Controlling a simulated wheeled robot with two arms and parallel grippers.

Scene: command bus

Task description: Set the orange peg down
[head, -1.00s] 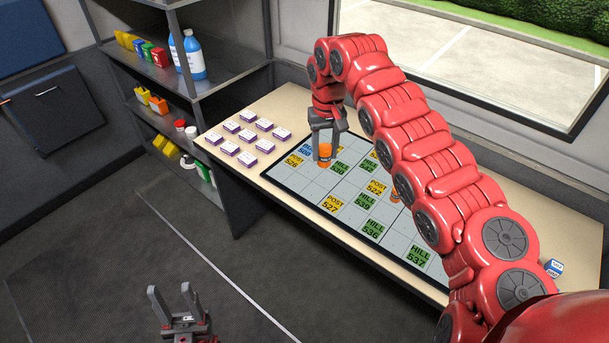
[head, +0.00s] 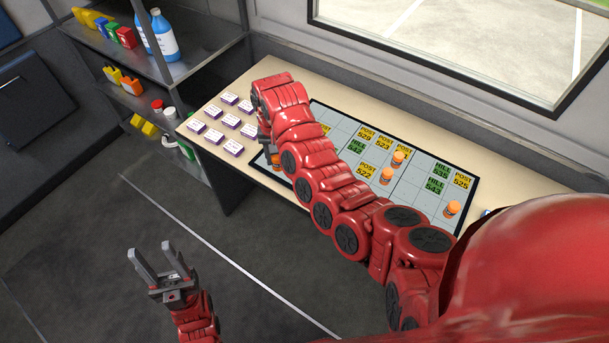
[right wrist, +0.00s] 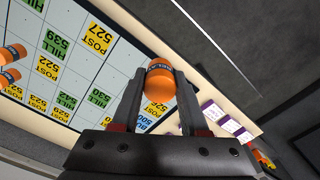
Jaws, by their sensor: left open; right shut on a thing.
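My right gripper (head: 267,140) is shut on an orange peg (head: 276,160). In the right wrist view the peg (right wrist: 160,82), with a dark band, sits between the two fingers. In the head view it shows beside my red right arm, near the left end of the gridded board (head: 345,124). I cannot tell whether it touches the board. Other orange pegs stand on the board: one at the back (head: 398,158), one just in front (head: 388,174) and one at the right (head: 452,208). My left gripper (head: 157,260) is open and empty above the floor.
Several white-and-purple boxes (head: 215,137) stand in rows on the table (head: 290,80), left of the board. A shelf unit (head: 190,55) with bottles and coloured bins stands at the left. My right arm hides much of the board, including many labelled squares.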

